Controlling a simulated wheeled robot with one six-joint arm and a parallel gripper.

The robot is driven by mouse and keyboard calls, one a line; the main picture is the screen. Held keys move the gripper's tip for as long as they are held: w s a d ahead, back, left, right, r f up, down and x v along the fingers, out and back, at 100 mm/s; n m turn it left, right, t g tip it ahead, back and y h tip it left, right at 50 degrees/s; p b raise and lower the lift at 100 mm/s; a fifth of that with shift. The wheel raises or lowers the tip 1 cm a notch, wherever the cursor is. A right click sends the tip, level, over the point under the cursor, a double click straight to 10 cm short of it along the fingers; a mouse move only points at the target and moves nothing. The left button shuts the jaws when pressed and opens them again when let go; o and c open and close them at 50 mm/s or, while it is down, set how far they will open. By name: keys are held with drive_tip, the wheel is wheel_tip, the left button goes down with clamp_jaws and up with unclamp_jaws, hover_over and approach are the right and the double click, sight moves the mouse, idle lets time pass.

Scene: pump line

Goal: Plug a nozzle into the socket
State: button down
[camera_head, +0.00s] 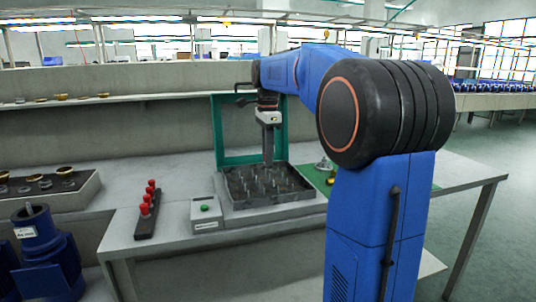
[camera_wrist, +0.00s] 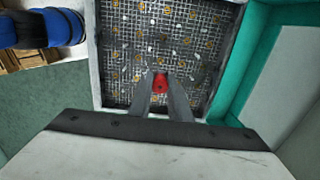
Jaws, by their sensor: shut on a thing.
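My gripper (camera_wrist: 160,85) is shut on a red nozzle (camera_wrist: 160,80), which shows between its fingertips in the wrist view. In the head view my gripper (camera_head: 268,158) points down over the dark socket tray (camera_head: 238,203), and the nozzle is too small to make out there. The tray's grid (camera_wrist: 118,60) lies beyond the fingertips in the wrist view, with several gold and pale sockets or pins on it. I cannot tell which socket is under the nozzle, or whether it touches one.
A teal frame (camera_head: 217,130) stands upright behind the tray. Several red nozzles (camera_head: 148,195) stand in a dark rack to the left. A box with a green button (camera_head: 205,209) sits between rack and tray. A green mat (camera_head: 312,174) with small parts lies right of the tray.

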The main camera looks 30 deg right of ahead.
sight(265, 184)
drive_tip(key=shift+a+f, duration=0.3)
drive_tip(key=shift+a, duration=0.15)
drive_tip(key=shift+w+f, duration=0.1)
drive_tip(key=shift+f, duration=2.9)
drive_tip(key=shift+f, duration=0.25)
drive_tip(key=c, duration=1.6)
unclamp_jaws()
drive_tip(key=shift+o, duration=0.2)
drive_tip(key=shift+r, duration=2.95)
